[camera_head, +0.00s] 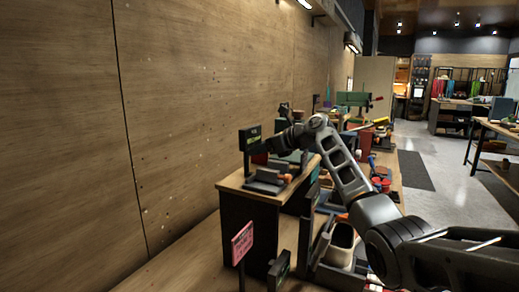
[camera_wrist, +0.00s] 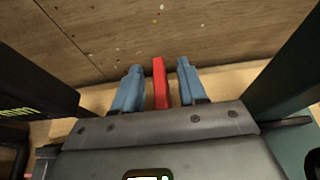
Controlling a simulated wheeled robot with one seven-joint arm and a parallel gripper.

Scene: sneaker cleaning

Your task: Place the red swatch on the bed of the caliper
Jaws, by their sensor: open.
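In the wrist view the red swatch (camera_wrist: 160,84) shows as a narrow red strip between the two blue-grey fingers of my gripper (camera_wrist: 158,86). A gap shows on each side of it, so the fingers are open around it. In the head view my gripper (camera_head: 278,143) is low over the wood-topped stand, beside a dark display post (camera_head: 250,139) with green digits, which looks like part of the caliper. The same display is at the left edge of the wrist view (camera_wrist: 22,112). What the swatch rests on is hidden, and I cannot make out the caliper's bed.
The stand's wooden top (camera_head: 235,183) holds dark grey blocks (camera_head: 268,181) in front of my gripper. A wooden wall (camera_head: 190,110) is close on the left. A pink sign (camera_head: 242,242) stands in front. More tools and bins crowd the bench to the right.

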